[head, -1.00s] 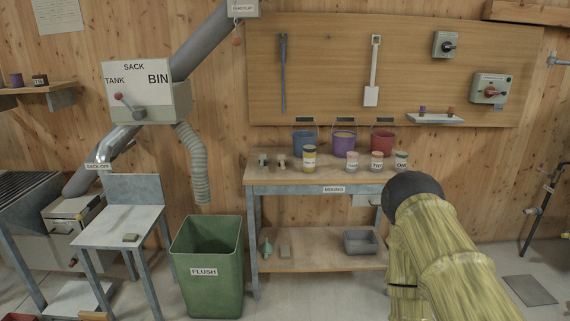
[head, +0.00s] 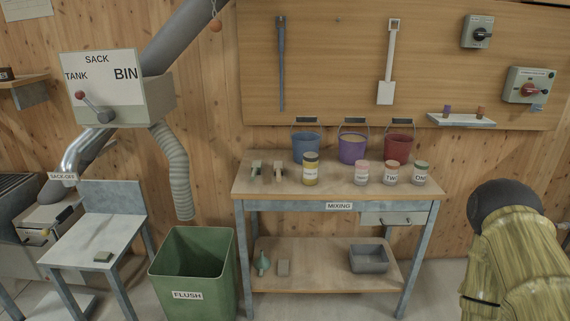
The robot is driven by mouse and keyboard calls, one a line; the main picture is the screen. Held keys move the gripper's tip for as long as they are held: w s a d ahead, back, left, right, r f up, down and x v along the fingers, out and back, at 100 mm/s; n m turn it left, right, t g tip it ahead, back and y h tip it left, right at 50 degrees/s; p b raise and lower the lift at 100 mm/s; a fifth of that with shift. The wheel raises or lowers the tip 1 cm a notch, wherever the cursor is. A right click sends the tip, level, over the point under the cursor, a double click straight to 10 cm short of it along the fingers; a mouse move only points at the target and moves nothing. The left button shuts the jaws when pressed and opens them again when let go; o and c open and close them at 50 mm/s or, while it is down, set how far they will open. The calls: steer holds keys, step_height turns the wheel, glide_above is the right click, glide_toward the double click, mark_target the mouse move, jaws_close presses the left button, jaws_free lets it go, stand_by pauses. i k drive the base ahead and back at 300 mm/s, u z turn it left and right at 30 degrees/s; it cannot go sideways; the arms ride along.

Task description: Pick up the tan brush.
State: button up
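Two small handled items lie side by side at the left end of the mixing bench top. The right one (head: 279,171) is tan and looks like the tan brush, though it is too small to be sure. The left one (head: 256,170) looks greener. My arm shows at the right edge of the head view, well to the right of the bench. My gripper is not in view, so what it holds cannot be seen.
The mixing bench (head: 338,193) carries three buckets and several labelled jars to the right of the small items. Its lower shelf (head: 325,279) holds a grey bin (head: 368,259). A green FLUSH bin (head: 192,270) stands left of the bench. Floor right of the bench looks clear.

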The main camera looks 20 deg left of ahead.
mark_target(279, 166)
steer(key=u, duration=0.45)
steer(key=i, duration=0.8)
steer(key=u, duration=0.55)
